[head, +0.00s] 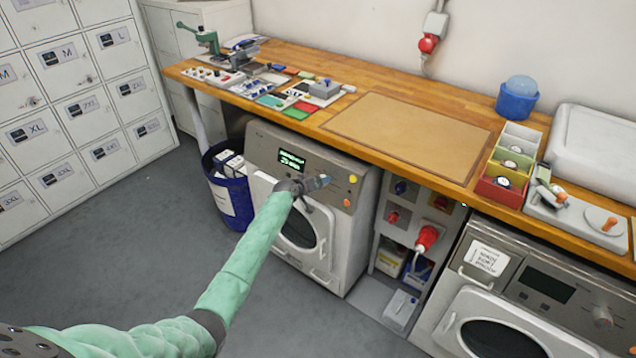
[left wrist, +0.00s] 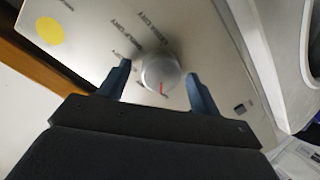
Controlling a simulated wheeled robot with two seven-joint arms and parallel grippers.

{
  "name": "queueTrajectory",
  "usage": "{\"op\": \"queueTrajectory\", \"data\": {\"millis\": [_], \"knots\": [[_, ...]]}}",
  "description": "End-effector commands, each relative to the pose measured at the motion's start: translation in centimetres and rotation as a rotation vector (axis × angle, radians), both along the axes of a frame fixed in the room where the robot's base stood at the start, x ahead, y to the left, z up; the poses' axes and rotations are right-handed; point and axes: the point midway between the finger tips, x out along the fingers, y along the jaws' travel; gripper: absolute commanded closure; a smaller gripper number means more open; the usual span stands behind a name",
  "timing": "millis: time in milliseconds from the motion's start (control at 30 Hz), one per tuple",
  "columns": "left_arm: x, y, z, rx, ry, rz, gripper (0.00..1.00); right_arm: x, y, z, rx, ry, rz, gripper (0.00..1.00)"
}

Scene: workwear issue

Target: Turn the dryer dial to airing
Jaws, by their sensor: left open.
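The dryer (head: 350,235) is the grey-white machine under the left part of the bench, with a lit green display (head: 291,160). Its round silver dial (left wrist: 160,70) is in the left wrist view, its red mark pointing to the picture's bottom. Labels in small inverted print surround the dial; I cannot read them surely, and one beside the red mark is partly hidden. My left gripper (head: 318,184) is at the dryer's panel and hides the dial in the head view. In the left wrist view its open blue fingers (left wrist: 159,70) stand on either side of the dial; contact cannot be told.
A yellow button (head: 353,179) and an orange one lie right of my gripper on the panel. The wooden bench (head: 300,58) overhangs the dryer. A blue bin (head: 228,185) stands left, a socket panel (head: 405,215) right, with another machine (head: 530,290) beyond. Floor in front is clear.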

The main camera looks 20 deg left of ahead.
Motion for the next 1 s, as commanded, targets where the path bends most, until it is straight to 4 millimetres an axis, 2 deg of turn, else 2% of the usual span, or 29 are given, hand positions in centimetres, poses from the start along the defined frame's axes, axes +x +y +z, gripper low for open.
{"op": "queueTrajectory", "data": {"millis": [233,333,600,1000], "knots": [[-2.1,0.8,0.7,0.003,-0.001,0.000,0.36,0.0,-0.8,0.2,-0.011,0.014,0.004,0.64],[-3.4,1.3,1.2,0.001,0.000,0.000,0.36,0.1,-0.7,2.0,-0.009,0.010,0.005,0.64],[-6.1,2.3,2.6,0.000,0.000,0.000,0.36,0.8,0.1,4.6,0.001,0.014,0.002,0.64],[-6.6,2.5,3.1,0.001,0.000,0.001,0.36,1.1,0.3,5.3,0.004,0.014,0.001,0.64]]}}
